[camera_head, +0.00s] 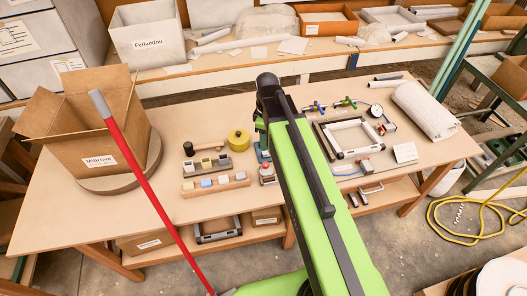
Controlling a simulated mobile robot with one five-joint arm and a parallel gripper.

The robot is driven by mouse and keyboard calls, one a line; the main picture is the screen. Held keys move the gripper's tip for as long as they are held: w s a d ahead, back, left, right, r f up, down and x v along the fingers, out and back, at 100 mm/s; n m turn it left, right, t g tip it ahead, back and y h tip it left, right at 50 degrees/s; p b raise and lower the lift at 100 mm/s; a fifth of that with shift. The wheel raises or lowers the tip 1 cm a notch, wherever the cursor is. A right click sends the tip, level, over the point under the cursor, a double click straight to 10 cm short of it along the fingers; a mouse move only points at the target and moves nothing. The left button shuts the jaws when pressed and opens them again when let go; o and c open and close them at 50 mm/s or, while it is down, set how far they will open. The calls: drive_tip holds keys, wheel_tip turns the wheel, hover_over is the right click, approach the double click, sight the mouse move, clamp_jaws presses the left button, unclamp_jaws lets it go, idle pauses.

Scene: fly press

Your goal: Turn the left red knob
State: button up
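A small device with a red top (266,168) stands on the wooden workbench (180,225), just left of my green arm. It is too small to tell whether the red top is a knob, and no left-and-right pair of red knobs is clear. A blue part (262,152) shows right behind it, partly hidden by my arm. My gripper (267,86) is the dark end of the arm, above the back of the bench and apart from the red-topped device. Its fingers cannot be made out. Whatever lies under the arm is hidden.
An open cardboard box (85,150) stands at the bench's left. A red pole (150,190) slants across the left foreground. A yellow roll (238,140) and small blocks (207,183) are left of the arm. A metal frame (355,137) and white roll (425,110) are right.

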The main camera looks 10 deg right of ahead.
sight(266, 164)
drive_tip(key=shift+n, duration=0.9)
drive_tip(key=f+b, duration=0.5)
drive_tip(key=b, duration=0.1)
drive_tip(key=f+b, duration=1.1)
drive_tip(key=shift+w+f+b, duration=0.1)
drive_tip(key=shift+w+b, duration=0.2)
drive_tip(key=shift+w, duration=0.1)
drive_tip(key=shift+c, duration=0.3)
